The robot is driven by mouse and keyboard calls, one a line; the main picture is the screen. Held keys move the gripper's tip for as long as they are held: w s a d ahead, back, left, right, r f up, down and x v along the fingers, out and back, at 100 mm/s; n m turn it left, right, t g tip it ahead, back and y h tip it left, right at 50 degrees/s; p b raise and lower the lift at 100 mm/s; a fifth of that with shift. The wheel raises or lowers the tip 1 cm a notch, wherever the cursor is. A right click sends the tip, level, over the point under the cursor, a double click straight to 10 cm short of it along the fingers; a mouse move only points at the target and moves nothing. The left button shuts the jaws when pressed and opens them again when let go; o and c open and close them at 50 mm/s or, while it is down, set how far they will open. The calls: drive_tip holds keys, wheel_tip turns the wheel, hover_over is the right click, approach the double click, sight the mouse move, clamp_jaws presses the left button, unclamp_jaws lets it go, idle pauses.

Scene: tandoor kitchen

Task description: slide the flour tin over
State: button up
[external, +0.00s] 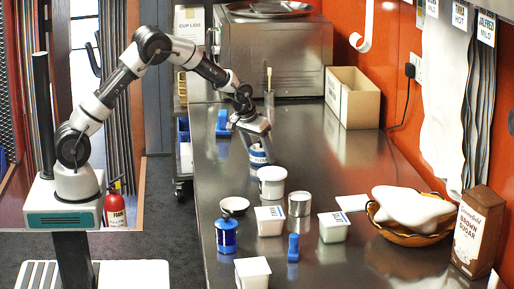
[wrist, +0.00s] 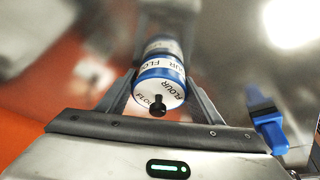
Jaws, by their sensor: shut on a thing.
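The flour tin (external: 259,158) is a small white and blue canister at the far-middle part of the steel counter, below my gripper (external: 253,140). In the wrist view the flour tin (wrist: 158,92) shows its white lid lettered FLOUR, a blue rim and a black knob. My gripper (wrist: 162,82) has one finger on each side of the tin and is shut on it. The fingers hide part of the tin in the external view. What looks like its reflection shows in the shiny steel beyond it. I cannot tell whether its base touches the counter.
A white tub (external: 272,182) stands just in front of the tin. A metal can (external: 299,204), a blue jar (external: 226,235) and several white tubs stand nearer. A blue clip-like item (external: 222,122) lies behind left. A cardboard box (external: 351,98) stands back right. The counter right of the tin is clear.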

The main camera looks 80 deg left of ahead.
drive_tip(key=shift+d+p, duration=0.3)
drive_tip(key=shift+d, duration=5.2)
drive_tip(key=o, duration=1.4)
drive_tip(key=shift+c, duration=0.2)
drive_tip(key=p+v, duration=0.2)
drive_tip(key=v, duration=1.5)
drive_tip(key=shift+r, duration=0.15)
drive_tip(key=shift+s, duration=0.15)
